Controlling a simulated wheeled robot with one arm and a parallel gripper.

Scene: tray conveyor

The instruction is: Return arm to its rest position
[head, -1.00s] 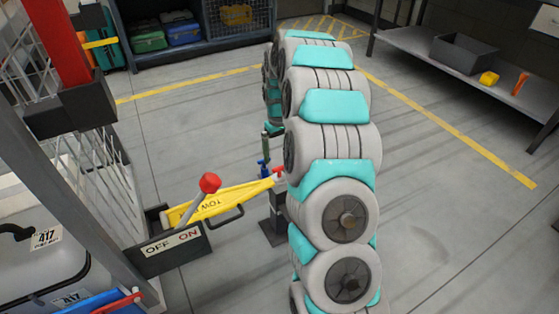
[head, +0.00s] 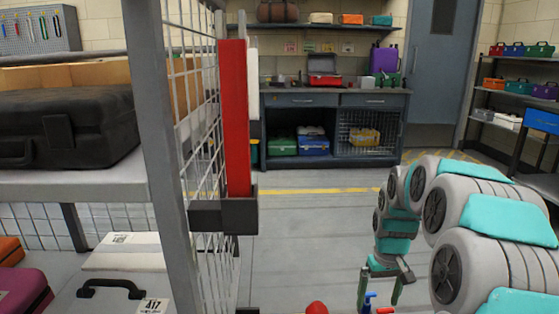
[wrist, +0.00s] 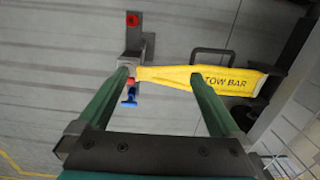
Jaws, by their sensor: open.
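My gripper (head: 379,303) hangs at the end of my grey and teal arm at the lower right of the head view, fingers pointing down. In the wrist view its two green fingers (wrist: 162,74) are spread wide with nothing between them that they grip. Past the fingertips lies a yellow strip marked TOW BAR (wrist: 230,82), beside a black handle (wrist: 215,53). A small blue piece (wrist: 129,98) shows near the left finger; a blue piece (head: 369,300) also shows by the gripper in the head view. I see no contact with either.
A rack with a red post (head: 235,120) and wire mesh stands left, holding a black case (head: 70,130). A red knob (head: 316,307) pokes up at the bottom edge. A workbench (head: 335,100) stands at the back, shelves (head: 515,90) at right. The floor between is clear.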

